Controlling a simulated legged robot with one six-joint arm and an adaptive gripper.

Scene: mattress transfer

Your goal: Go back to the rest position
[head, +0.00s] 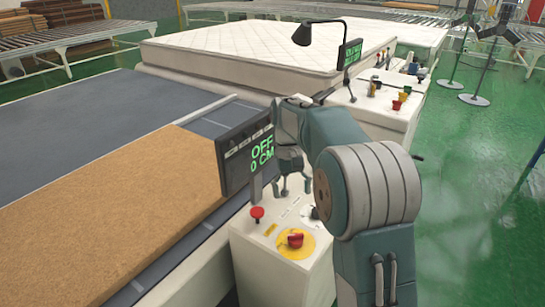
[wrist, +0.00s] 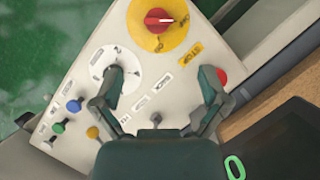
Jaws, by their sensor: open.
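My gripper (head: 294,188) is open and empty above the near control box (head: 275,268). In the wrist view, its two fingers (wrist: 162,100) are spread apart over the panel (wrist: 130,45). One finger overlaps a white dial (wrist: 104,58); the other is beside a red button (wrist: 222,75). A red rotary switch on a yellow disc (wrist: 158,18) lies beyond the fingertips, and it also shows in the head view (head: 295,240). Whether a finger touches the panel cannot be told.
A dark display (head: 235,165) reading "OFF" and "0 CM" stands close left of my gripper. A brown slab (head: 100,215) lies on the grey conveyor (head: 70,120). A white mattress (head: 250,45), a lamp (head: 303,34) and a second control box (head: 385,105) are farther back. Green floor is open at right.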

